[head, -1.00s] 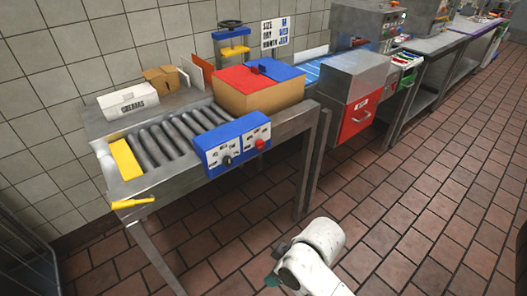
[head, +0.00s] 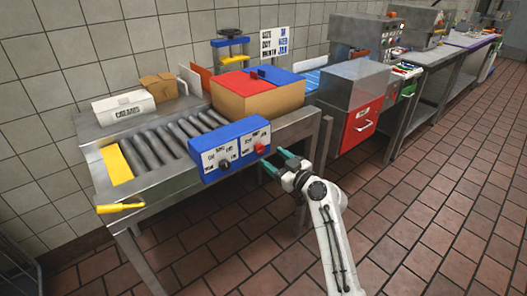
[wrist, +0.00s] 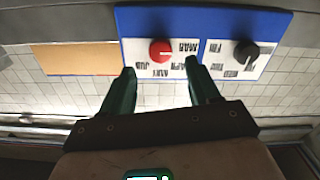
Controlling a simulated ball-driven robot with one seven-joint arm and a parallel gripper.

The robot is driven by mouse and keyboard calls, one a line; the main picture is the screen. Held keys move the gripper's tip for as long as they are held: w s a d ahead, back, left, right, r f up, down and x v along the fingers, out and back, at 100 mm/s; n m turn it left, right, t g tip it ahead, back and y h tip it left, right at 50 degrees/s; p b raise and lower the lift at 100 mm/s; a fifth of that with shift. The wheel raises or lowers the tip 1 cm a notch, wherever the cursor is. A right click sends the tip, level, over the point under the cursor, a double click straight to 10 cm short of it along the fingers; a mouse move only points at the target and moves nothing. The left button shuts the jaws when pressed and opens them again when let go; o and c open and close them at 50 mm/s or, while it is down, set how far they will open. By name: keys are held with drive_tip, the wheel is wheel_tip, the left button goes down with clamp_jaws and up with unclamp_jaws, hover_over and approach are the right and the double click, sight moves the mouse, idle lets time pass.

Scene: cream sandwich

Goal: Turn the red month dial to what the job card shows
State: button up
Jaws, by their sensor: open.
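The red month dial (head: 260,149) is on the right half of the blue control box (head: 230,130), on its white front panel. In the wrist view, which is upside down, the red dial (wrist: 160,51) has month labels around it; its pointer direction is too small to tell. My gripper (head: 276,161) is open and empty in front of the dial. In the wrist view its green fingertips (wrist: 159,68) lie on either side of the dial's line, apart from it. The job card (head: 275,42) hangs on the wall; its month line seems to read JAN, though blurred.
A black dial (head: 225,165) is left of the red one. A brown carton with red and blue flaps (head: 258,96) stands behind the box on the roller table (head: 165,145). A yellow handle (head: 120,208) juts out at the left. The tiled floor on the right is clear.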

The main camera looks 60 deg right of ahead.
sight(261, 150)
drive_tip(key=x, duration=0.5)
drive_tip(key=shift+w, duration=0.35)
drive_tip(key=c, duration=1)
